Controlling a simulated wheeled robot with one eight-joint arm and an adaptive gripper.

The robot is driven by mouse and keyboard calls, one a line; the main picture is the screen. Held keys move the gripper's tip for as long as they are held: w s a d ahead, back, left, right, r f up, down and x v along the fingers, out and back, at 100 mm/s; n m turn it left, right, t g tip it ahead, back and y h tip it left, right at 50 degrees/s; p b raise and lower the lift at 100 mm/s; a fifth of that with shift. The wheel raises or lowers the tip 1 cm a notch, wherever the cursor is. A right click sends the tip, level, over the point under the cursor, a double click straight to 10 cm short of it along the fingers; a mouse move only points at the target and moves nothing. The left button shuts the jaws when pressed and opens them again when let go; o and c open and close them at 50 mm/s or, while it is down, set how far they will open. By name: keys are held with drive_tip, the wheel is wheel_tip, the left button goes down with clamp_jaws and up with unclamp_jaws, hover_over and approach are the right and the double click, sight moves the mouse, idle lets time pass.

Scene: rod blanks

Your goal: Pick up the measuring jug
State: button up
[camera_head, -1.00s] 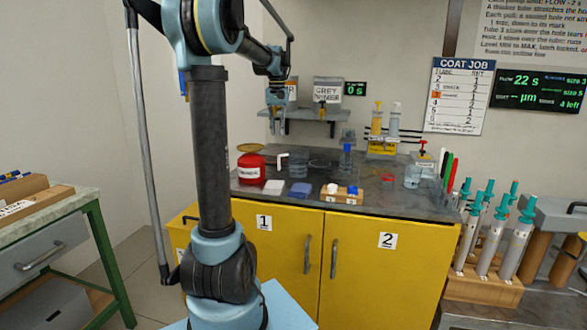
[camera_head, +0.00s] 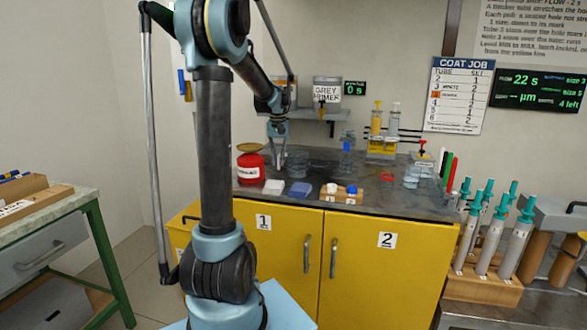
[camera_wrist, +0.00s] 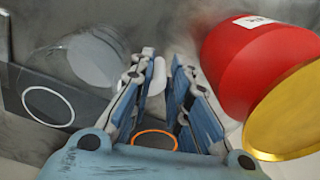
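The measuring jug (camera_head: 297,163) looks like a clear vessel on the dark worktop, right of the red can. In the wrist view a clear vessel (camera_wrist: 92,58), probably the jug, is at upper left. A white piece, seemingly its handle (camera_wrist: 157,76), shows between the fingers. My gripper (camera_head: 278,160) points down just left of the jug. In the wrist view my gripper (camera_wrist: 158,80) has its fingers apart, on either side of the white piece. Whether they touch it cannot be told.
The red can (camera_head: 251,168) stands close by, and fills the right of the wrist view with its yellow disc (camera_wrist: 288,110). A white block (camera_head: 273,187), a blue block (camera_head: 300,189) and a small wooden rack (camera_head: 341,194) lie in front. A shelf (camera_head: 305,118) is behind my gripper.

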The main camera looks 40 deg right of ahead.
drive_tip(key=shift+f, duration=1.05)
clamp_jaws()
